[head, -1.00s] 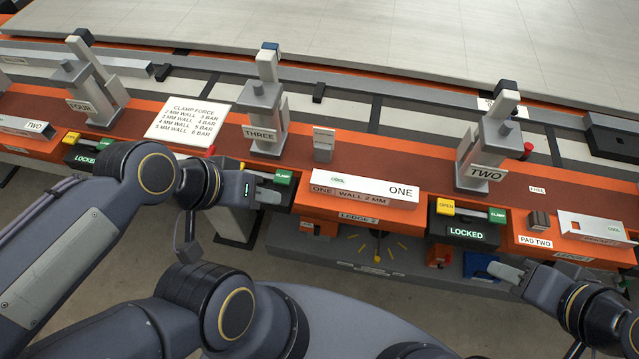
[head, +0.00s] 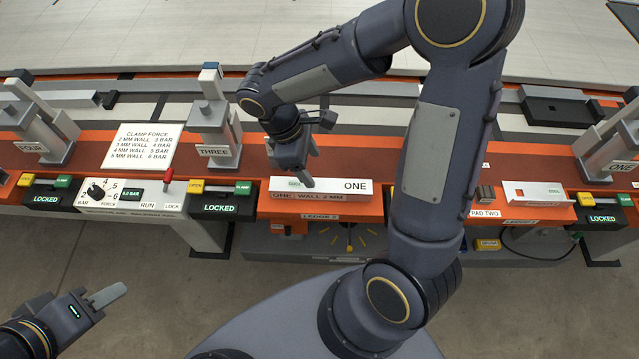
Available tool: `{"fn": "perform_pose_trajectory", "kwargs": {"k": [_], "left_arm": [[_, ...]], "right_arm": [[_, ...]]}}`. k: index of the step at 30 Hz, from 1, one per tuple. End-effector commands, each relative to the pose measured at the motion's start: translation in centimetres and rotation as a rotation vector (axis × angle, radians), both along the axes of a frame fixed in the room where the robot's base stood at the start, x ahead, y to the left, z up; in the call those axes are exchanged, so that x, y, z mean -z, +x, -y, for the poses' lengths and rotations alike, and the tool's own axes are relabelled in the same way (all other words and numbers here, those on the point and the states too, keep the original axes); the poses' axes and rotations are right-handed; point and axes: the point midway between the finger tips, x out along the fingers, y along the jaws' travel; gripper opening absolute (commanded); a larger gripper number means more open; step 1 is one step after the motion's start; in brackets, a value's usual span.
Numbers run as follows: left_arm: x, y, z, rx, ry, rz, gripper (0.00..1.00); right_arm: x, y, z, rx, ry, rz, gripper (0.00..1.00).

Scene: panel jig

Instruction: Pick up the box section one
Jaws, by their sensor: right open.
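The box section one (head: 335,189) is a long white bar marked "ONE" and "ONE WALL 2 MM". It lies on the orange ledge 2 (head: 290,211) in the middle of the head view. My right gripper (head: 306,174) is open, pointing down at the left part of the bar. Its fingers overlap the bar's top back edge in the picture; I cannot tell if they touch it. My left gripper (head: 105,297) is at the lower left, away from the bench and far from the bar. Its fingers show edge-on, so their gap is unclear.
Clamp post three (head: 213,125) stands left of the bar. A locked clamp panel (head: 222,208) and the force dial panel (head: 130,196) sit along the front edge. A clamp force card (head: 145,145) lies behind. My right arm covers the area right of the bar.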

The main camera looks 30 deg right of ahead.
Motion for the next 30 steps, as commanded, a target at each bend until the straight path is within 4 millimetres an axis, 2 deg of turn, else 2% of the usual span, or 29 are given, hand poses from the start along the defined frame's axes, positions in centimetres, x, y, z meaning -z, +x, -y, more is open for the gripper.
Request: {"fn": "perform_pose_trajectory", "kwargs": {"k": [6,14,21,30], "left_arm": [[-0.3,0.0,0.0,0.000,0.000,0.000,0.36],[-0.6,0.0,0.0,0.000,0.000,0.000,0.36],[-0.9,0.0,0.0,0.000,0.000,0.000,0.36],[-0.9,0.0,0.0,0.000,0.000,0.000,0.36]], "right_arm": [[1.8,0.8,-0.4,-0.082,-0.041,-0.044,0.62],[4.5,0.1,0.5,-0.080,-0.039,-0.044,0.62],[7.8,-0.7,1.4,-0.080,-0.039,-0.044,0.62],[8.4,-0.8,1.7,-0.079,-0.039,-0.040,0.62]]}}
